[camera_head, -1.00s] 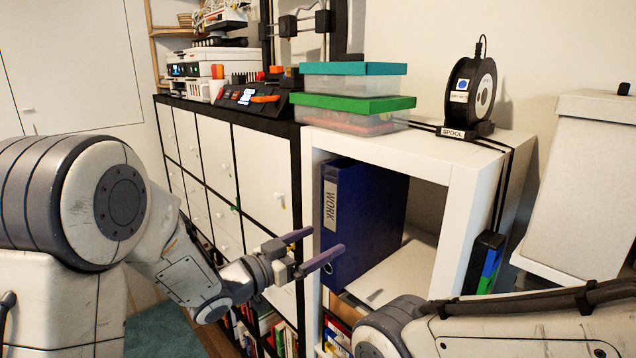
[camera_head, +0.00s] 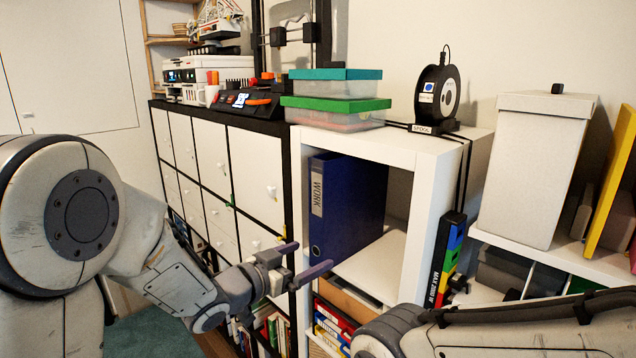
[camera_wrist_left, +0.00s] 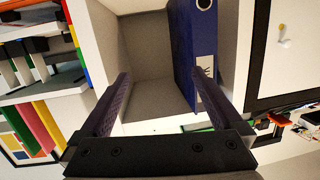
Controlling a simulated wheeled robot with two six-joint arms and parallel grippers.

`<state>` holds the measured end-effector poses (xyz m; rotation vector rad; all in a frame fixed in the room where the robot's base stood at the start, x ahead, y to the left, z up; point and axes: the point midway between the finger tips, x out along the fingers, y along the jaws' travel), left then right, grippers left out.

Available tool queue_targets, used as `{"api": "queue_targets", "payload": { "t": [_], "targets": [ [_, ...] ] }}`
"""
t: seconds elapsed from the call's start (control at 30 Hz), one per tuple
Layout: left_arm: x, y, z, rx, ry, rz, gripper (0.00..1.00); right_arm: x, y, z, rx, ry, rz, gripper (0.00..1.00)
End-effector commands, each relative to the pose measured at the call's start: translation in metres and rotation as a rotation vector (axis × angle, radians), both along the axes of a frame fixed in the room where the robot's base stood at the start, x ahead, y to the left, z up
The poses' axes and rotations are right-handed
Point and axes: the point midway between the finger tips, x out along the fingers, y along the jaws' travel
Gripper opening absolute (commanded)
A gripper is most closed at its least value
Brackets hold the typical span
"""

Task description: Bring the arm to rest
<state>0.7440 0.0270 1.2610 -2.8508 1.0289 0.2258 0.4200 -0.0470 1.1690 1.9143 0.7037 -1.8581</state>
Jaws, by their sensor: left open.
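My left gripper (camera_head: 306,262) is open and empty in the head view, in front of the white cube shelf (camera_head: 433,180). Its two purple fingers also show wide apart in the left wrist view (camera_wrist_left: 160,95), with nothing between them. A blue binder labelled WORK (camera_head: 345,205) stands upright in the shelf's open compartment, just behind the fingers in the head view. The binder (camera_wrist_left: 195,60) also shows in the left wrist view, beside one finger; I cannot tell whether they touch. My right arm comes in at the lower right; its gripper is out of view.
Clear boxes with teal (camera_head: 335,74) and green lids (camera_head: 335,104) and a black spool (camera_head: 437,95) stand on the shelf top. A white cabinet (camera_head: 258,175) is to the left. A tall white box (camera_head: 540,165) and a yellow panel (camera_head: 612,180) are at the right.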

Motion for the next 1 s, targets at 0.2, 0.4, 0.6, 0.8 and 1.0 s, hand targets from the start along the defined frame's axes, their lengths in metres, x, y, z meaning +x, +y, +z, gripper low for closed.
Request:
{"api": "queue_targets", "payload": {
  "t": [0.2,0.4,0.6,0.8,1.0],
  "targets": [
    [-0.012,-0.005,-0.021,0.126,0.105,0.082,1.0,0.0,0.0,-0.005,0.0,0.0,0.0,0.5],
    [-0.052,-0.003,-0.053,0.294,0.303,0.173,1.0,0.0,0.0,-0.011,0.0,0.0,0.001,0.5],
    [-0.146,0.003,-0.094,0.493,0.623,0.196,1.0,0.0,0.0,-0.018,0.0,0.0,0.001,0.5],
    [-0.256,0.013,-0.115,0.655,0.931,0.118,1.0,0.0,0.0,-0.023,0.0,0.0,0.001,0.5],
    [-0.317,0.02,-0.117,0.741,1.094,0.041,1.0,0.0,0.0,-0.025,0.0,0.0,0.001,0.5]
  ]
}}
